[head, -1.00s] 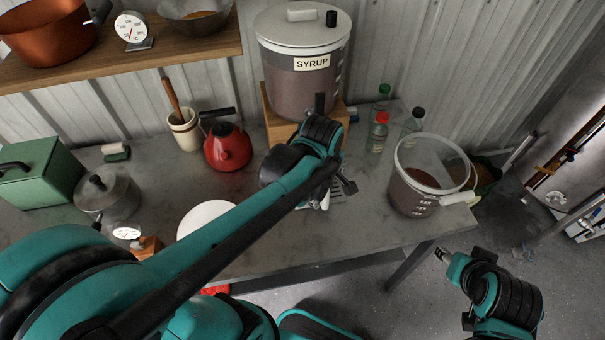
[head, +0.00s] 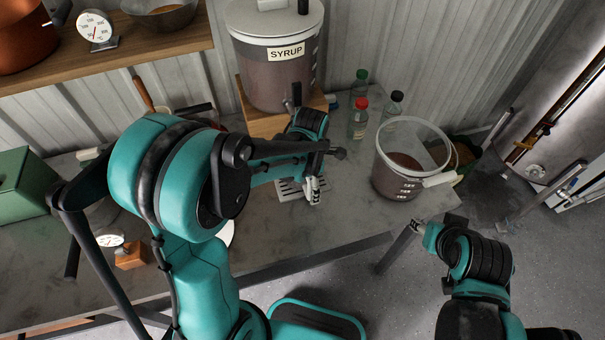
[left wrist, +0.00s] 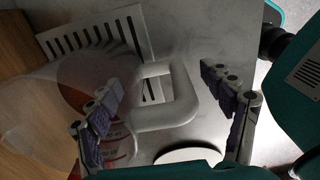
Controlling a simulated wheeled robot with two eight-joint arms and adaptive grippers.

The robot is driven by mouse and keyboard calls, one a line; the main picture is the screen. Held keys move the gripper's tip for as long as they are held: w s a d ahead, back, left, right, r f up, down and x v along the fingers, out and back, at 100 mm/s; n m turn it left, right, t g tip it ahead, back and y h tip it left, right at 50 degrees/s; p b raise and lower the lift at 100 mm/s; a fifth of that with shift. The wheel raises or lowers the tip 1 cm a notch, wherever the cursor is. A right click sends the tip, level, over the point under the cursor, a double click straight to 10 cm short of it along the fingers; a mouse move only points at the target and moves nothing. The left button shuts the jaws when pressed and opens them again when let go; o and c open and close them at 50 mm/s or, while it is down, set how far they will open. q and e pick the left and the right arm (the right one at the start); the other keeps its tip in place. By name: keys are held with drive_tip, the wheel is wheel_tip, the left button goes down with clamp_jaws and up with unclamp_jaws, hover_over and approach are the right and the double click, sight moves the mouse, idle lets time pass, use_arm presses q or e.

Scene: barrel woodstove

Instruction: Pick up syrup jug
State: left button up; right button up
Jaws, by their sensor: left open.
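In the left wrist view a see-through jug (left wrist: 85,75) with dark reddish contents and a thick white handle (left wrist: 155,118) stands close by. My left gripper (left wrist: 170,98) is open, its two fingers apart on either side of the handle and not closed on it. In the head view the left gripper (head: 322,175) is over the slotted white grate (head: 287,190), in front of the wooden stand; my arm hides most of what is there. Another clear jug (head: 396,181) with brown contents and a white handle stands farther right. My right gripper (head: 418,228) is off the table's front edge; its jaws are too small to read.
A large SYRUP container (head: 270,75) sits on the wooden stand (head: 262,124). Several bottles, one red-capped (head: 358,122), stand behind the right-hand jug. A white plate (left wrist: 188,154) lies near the gripper. A small dial (head: 110,241) and green box (head: 22,185) are at left.

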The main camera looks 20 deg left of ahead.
use_arm(q)
wheel_tip(320, 180, down, 4)
drive_tip(key=shift+r+b, duration=0.2)
drive_tip(key=shift+b, duration=0.2)
clamp_jaws()
